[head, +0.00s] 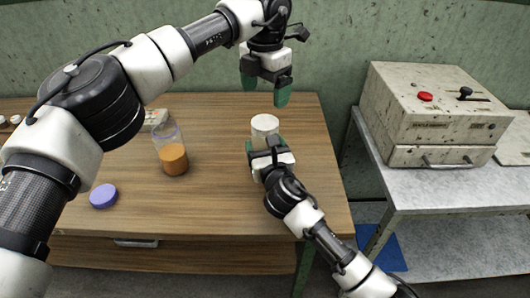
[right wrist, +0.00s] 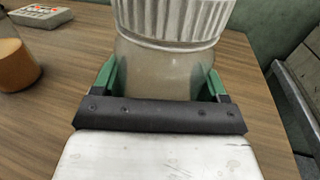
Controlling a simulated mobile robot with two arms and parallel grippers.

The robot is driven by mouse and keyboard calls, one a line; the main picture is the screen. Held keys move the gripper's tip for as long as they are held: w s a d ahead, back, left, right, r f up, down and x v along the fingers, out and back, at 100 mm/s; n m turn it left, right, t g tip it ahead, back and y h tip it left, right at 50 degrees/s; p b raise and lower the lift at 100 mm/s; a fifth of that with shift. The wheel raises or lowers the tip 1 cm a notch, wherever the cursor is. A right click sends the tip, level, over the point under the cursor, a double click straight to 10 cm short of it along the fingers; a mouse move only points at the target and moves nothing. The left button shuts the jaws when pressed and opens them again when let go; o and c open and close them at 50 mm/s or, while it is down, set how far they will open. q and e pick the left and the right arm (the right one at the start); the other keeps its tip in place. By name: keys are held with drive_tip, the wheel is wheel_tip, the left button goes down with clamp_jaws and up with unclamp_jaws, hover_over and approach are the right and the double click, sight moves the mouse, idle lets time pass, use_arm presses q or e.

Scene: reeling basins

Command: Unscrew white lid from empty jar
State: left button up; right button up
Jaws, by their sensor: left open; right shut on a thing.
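The empty jar stands upright on the wooden table with a ribbed white lid (head: 265,123) on top. In the right wrist view the lid (right wrist: 172,20) sits on the clear jar body (right wrist: 165,70). My right gripper (head: 265,145) is shut on the jar body below the lid; its green fingers (right wrist: 158,85) lie on both sides of the jar. My left gripper (head: 266,93) is open and empty, above and behind the jar, its green fingertips pointing down. Whether the lid is loosened cannot be seen.
A jar with orange contents (head: 173,157) stands open to the left, and a purple lid (head: 103,196) lies near the table's front left. A small keypad device (right wrist: 40,15) sits behind. A machine box (head: 435,110) stands on the grey table at right.

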sight(265, 122)
drive_tip(key=c, duration=0.7)
use_arm(q)
drive_tip(key=shift+m, duration=0.4)
use_arm(e)
drive_tip(key=shift+c, duration=0.3)
use_arm(q)
drive_tip(key=m, duration=0.6)
drive_tip(key=shift+m, duration=0.3)
drive_tip(key=m, duration=0.3)
drive_tip(key=shift+m, duration=0.4)
drive_tip(key=m, duration=0.4)
use_arm(e)
drive_tip(key=shift+f, duration=0.1)
use_arm(q)
drive_tip(key=m, duration=0.3)
drive_tip(key=shift+m, duration=0.3)
drive_tip(key=m, duration=0.7)
drive_tip(key=shift+m, duration=0.4)
drive_tip(key=m, duration=0.4)
drive_tip(key=shift+f+m, duration=0.45)
drive_tip(key=shift+m, duration=0.05)
drive_tip(key=shift+f, duration=3.55)
